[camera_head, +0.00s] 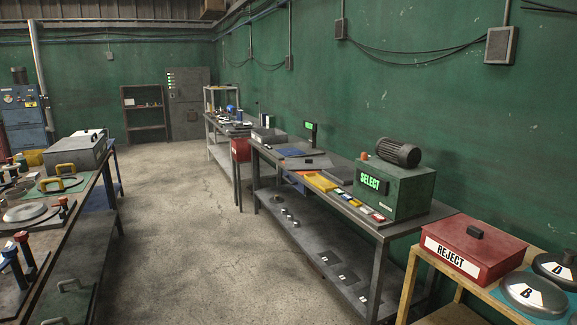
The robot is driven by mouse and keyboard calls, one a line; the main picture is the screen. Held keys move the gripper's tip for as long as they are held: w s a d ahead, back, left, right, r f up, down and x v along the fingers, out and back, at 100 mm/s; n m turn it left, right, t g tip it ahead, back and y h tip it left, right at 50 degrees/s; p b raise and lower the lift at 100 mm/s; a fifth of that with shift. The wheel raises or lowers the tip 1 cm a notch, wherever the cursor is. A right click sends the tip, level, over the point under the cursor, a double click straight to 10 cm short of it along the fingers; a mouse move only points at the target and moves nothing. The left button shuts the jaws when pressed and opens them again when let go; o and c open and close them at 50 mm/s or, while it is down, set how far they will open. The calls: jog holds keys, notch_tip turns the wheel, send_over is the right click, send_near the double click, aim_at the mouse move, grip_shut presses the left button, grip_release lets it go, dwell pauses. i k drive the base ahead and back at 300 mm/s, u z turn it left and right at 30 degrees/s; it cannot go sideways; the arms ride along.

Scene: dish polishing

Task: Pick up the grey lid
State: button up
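Several grey pieces could be the grey lid, and I cannot tell which one it is. A flat grey plate with a dark handle (318,162) lies on the long table, left of the green box. A round grey disc marked B (533,294) lies at the lower right, with a darker disc marked D (556,270) behind it. A grey box with a closed top (77,152) stands on the left table. A round grey disc (26,212) lies on the left table's near part. My gripper is not in view.
A green box reading SELECT (396,190) carries a dark motor and stands on the long table. A red box reading REJECT (474,248) stands on the wooden table at right. Bare concrete floor (185,230) lies between the tables. Dark posts (22,262) stand at lower left.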

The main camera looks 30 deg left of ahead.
aim_at(291, 163)
jog(key=z, duration=0.9)
jog(key=k, duration=0.1)
jog(key=u, duration=2.1)
jog(key=k, duration=0.95)
jog(key=z, duration=0.15)
jog(key=i, duration=0.85)
